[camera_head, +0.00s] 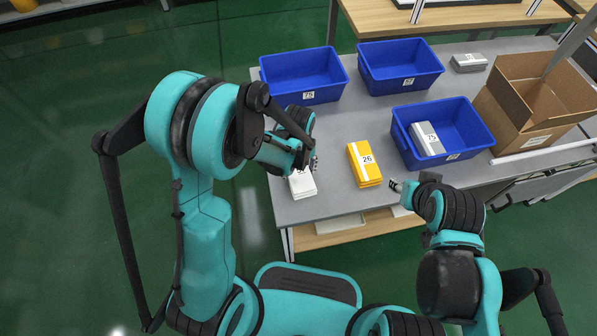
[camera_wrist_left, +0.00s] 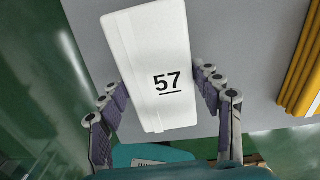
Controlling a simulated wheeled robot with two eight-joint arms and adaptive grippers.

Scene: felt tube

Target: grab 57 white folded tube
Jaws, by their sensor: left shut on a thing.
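The white folded tube (camera_head: 303,187) lies at the near left edge of the grey table, partly hidden by my left gripper in the head view. In the left wrist view the white tube (camera_wrist_left: 150,45) shows its black underlined "57", slightly tilted. My left gripper (camera_head: 305,166) is over the tube. In the left wrist view the fingers of my left gripper (camera_wrist_left: 158,82) are shut on the tube's two long sides. My right gripper (camera_head: 396,186) is by the table's near edge, right of the yellow tubes; its fingers are too small to read.
Yellow folded tubes (camera_head: 364,163) marked 26 lie to the right. Two blue bins (camera_head: 303,93) (camera_head: 400,85) stand at the back. A third blue bin (camera_head: 465,153) holds a grey tube (camera_head: 426,139). An open cardboard box (camera_head: 530,115) and another grey tube (camera_head: 469,62) are at right.

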